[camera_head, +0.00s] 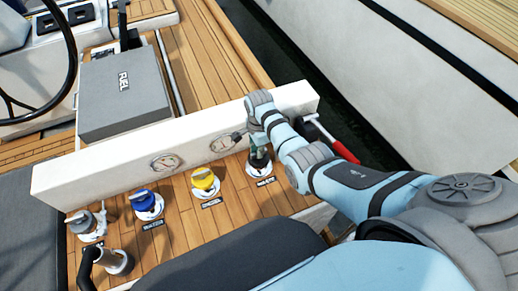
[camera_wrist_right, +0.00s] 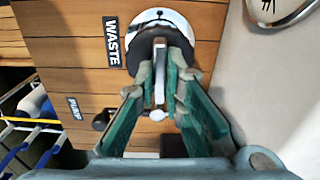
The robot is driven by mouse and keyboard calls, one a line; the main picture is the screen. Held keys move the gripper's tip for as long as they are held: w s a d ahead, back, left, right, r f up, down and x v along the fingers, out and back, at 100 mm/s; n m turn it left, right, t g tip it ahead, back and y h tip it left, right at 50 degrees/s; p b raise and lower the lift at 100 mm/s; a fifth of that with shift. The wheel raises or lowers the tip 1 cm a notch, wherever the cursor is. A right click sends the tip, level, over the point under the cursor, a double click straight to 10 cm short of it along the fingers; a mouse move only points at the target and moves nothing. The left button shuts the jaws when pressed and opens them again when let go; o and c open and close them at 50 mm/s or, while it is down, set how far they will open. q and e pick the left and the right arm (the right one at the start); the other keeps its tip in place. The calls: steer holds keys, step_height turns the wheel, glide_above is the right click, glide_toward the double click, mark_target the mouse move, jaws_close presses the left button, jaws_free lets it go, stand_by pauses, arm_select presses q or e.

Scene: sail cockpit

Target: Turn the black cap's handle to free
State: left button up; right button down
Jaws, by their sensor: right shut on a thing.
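The black cap (camera_head: 260,169) sits in a round pale flange on the teak deck, at the right end of a row of caps. In the right wrist view the black cap (camera_wrist_right: 160,32) stands in a shiny flange beside a black "WASTE" label (camera_wrist_right: 112,42). Its upright grey handle (camera_wrist_right: 159,75) lies between the green finger pads. My right gripper (camera_head: 259,150) comes down on the cap from above; in the wrist view my right gripper (camera_wrist_right: 164,85) is shut on the handle. The fingers partly hide the cap. My left gripper is out of view.
A yellow cap (camera_head: 205,180), a blue cap (camera_head: 145,202) and a grey cap (camera_head: 82,222) stand to the left. A white raised ledge (camera_head: 95,173) with round gauges runs behind them. A red handle (camera_head: 340,148) shows behind my right arm. A grey "FUEL" box (camera_head: 122,92) lies farther back.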

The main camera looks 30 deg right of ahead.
steer(key=n+p, duration=0.1)
steer(key=n, duration=0.2)
steer(key=shift+r+p, duration=0.1)
steer(key=shift+p, duration=0.2)
steer(key=n+p, duration=0.1)
steer(key=n, duration=0.3)
steer(key=shift+n, duration=0.3)
steer(key=n+p, duration=0.1)
steer(key=n, duration=0.3)
steer(key=shift+n, duration=0.3)
steer(key=n, duration=0.5)
steer(key=shift+n, duration=0.3)
steer(key=c, duration=1.7)
jaws_free()
